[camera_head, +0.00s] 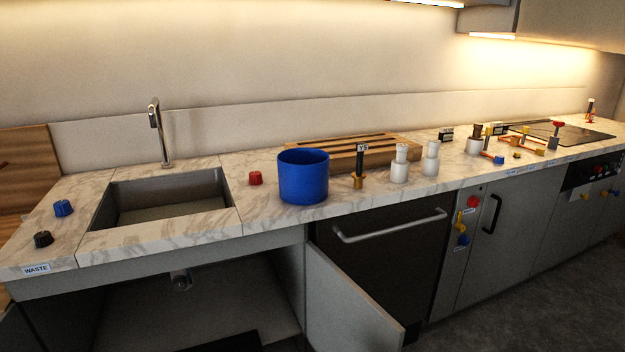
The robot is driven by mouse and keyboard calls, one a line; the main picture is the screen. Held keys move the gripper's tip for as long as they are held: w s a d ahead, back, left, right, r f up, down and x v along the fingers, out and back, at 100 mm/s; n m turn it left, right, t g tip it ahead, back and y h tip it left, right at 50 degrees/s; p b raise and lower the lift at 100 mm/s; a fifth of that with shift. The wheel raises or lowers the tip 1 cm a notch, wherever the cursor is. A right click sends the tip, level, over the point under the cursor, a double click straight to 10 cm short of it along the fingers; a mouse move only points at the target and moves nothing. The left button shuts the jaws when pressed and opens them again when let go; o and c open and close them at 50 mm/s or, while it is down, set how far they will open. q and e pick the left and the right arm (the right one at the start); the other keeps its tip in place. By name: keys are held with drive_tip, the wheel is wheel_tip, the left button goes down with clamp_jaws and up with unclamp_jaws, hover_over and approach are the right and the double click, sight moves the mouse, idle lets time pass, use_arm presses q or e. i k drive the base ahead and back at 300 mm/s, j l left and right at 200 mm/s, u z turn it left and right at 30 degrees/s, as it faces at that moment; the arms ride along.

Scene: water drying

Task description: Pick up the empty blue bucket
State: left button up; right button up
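The blue bucket (303,177) stands upright on the marble countertop, right of the sink and near the front edge. Its open rim faces up. Only a strip of the inner wall shows, so I cannot see its bottom. Neither of my grippers is in view.
A sink (165,198) with a tall faucet (158,130) is left of the bucket. A red knob (255,178) sits close on its left, a wooden board (368,150) behind it, white bottles (400,165) to its right. Below, a cabinet door (345,300) stands open.

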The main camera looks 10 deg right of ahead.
sight(303, 173)
drive_tip(key=i+l, duration=0.1)
drive_tip(key=l, duration=0.4)
drive_tip(key=i+l+u, duration=0.15)
drive_tip(key=l, duration=0.9)
drive_tip(key=i+l+u, duration=0.1)
drive_tip(key=l, duration=0.3)
drive_tip(key=i+l+u, duration=0.1)
drive_tip(key=l, duration=0.25)
drive_tip(key=i+l+u, duration=0.1)
drive_tip(key=l, duration=0.3)
drive_tip(key=i+l+u, duration=0.1)
drive_tip(key=l, duration=0.3)
